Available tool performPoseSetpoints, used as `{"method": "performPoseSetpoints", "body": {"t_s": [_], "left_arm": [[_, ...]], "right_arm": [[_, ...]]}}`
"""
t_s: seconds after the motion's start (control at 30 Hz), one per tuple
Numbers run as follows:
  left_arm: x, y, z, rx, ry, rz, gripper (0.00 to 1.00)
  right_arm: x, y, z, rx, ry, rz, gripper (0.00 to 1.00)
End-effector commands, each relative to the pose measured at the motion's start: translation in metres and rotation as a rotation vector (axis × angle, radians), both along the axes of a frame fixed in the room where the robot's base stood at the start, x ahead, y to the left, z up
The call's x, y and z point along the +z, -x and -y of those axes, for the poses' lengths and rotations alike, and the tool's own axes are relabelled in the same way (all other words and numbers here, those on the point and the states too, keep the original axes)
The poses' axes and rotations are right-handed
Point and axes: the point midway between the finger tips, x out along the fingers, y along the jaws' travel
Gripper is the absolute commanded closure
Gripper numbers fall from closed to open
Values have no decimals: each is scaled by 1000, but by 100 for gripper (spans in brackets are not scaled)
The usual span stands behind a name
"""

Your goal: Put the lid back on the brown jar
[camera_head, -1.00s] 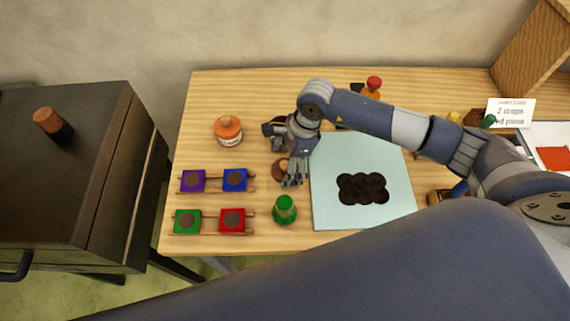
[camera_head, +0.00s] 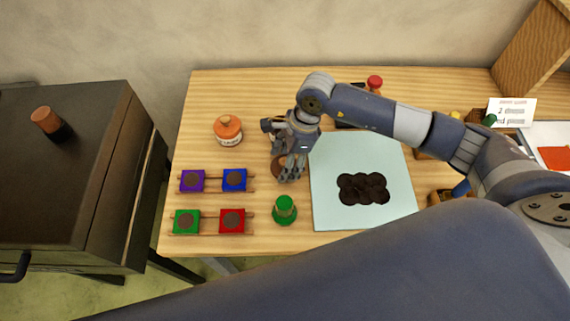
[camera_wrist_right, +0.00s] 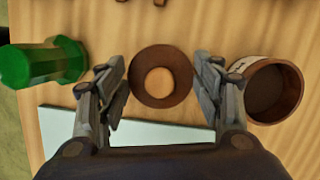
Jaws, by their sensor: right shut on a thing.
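The brown lid (camera_wrist_right: 177,98), a round disc with a lighter knob, is between the fingers of my right gripper (camera_wrist_right: 161,84) in the wrist view. The gripper is shut on it. In the head view, my right gripper (camera_head: 291,176) points down beside the pale mat, with the lid (camera_head: 277,167) partly hidden by the fingers. The brown jar (camera_wrist_right: 266,95) stands open in the wrist view, just right of the fingers, with a pale label. In the head view it is mostly hidden behind my gripper. My left gripper is not in view.
An orange-lidded jar (camera_head: 228,130) stands to the left. A green bottle (camera_head: 284,210) is in front of the gripper. Colored square blocks (camera_head: 234,179) sit on racks at the left.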

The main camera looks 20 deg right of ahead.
Motion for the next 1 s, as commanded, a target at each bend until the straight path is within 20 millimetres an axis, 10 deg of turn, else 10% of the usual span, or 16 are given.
{"method": "performPoseSetpoints", "body": {"t_s": [0.37, 0.6, 1.0], "left_arm": [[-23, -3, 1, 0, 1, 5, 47], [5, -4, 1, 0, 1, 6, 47], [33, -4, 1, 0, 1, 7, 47]], "right_arm": [[71, -3, 0, -4, 0, 7, 59], [103, -51, 6, -204, -5, 13, 59], [105, -111, 27, -520, 0, 1, 59]]}}
